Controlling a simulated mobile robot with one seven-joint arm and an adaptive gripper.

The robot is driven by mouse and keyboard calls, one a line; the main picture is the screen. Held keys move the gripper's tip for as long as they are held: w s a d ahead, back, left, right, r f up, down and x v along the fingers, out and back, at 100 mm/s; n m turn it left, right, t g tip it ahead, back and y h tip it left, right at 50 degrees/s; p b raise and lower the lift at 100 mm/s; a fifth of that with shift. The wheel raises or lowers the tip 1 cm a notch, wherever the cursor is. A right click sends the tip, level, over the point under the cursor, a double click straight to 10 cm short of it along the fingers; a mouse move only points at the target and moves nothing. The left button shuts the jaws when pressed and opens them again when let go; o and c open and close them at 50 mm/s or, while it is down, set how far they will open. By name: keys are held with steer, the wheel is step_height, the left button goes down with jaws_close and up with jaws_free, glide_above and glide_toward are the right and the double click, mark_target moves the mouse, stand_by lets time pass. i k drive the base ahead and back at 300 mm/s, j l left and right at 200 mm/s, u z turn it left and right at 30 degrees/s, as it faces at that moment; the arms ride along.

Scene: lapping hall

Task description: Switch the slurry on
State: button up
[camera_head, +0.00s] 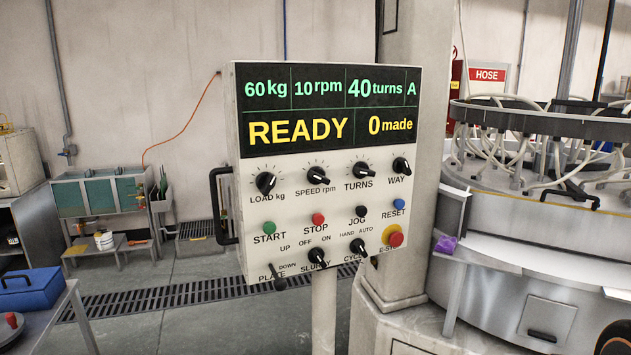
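The control panel (240,200) stands on a post in the middle of the view, facing me. Its black slurry knob (317,257) is at the bottom edge, under the words OFF and ON. I cannot tell for sure which word its pointer faces. The display (330,108) reads READY, 60 kg, 10 rpm, 40 turns, A and 0 made. The plate lever (280,284) is left of the slurry knob, and the cycle knob (357,246) is right of it. My gripper is not in view.
The red emergency stop (396,239) sits close right of the cycle knob. Start (269,228) and stop (318,219) buttons are above. A black handle (222,205) juts out left. The lapping machine (500,235) fills the right. A blue box (32,290) is lower left.

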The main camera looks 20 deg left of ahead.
mark_target(317, 254)
steer(key=u, duration=0.4)
steer(key=j+u, duration=0.15)
steer(key=u, duration=0.6)
steer(key=i+j, duration=0.25)
steer(key=j, duration=0.15)
